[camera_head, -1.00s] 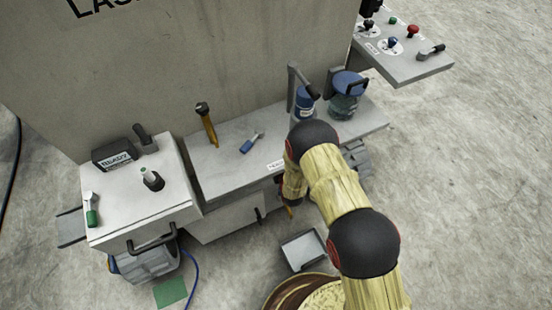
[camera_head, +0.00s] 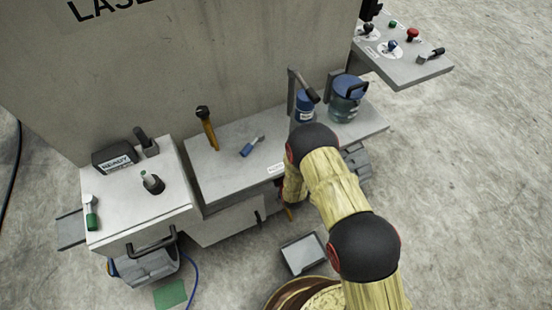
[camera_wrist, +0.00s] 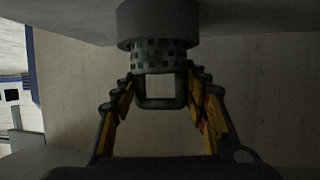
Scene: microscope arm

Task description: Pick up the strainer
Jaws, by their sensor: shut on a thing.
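The strainer (camera_wrist: 160,53) is in the middle of the wrist view. It shows a perforated grey band below a wider grey collar (camera_wrist: 158,22), with a squarish loop at its near end. My gripper (camera_wrist: 160,86) is shut on the strainer, its two black-and-yellow fingers on either side of the loop and reaching the band. The collar still meets the band. In the head view my arm hides the strainer, and only an orange bit of my gripper (camera_head: 289,213) shows below the bench edge.
The bench (camera_head: 235,180) above carries a blue-lidded jug (camera_head: 345,108), a blue-capped bottle (camera_head: 304,112), a yellow-handled tool (camera_head: 209,130) and a small blue tool (camera_head: 250,148). A grey tray (camera_head: 303,253) lies on the floor in front. Open floor lies to the right.

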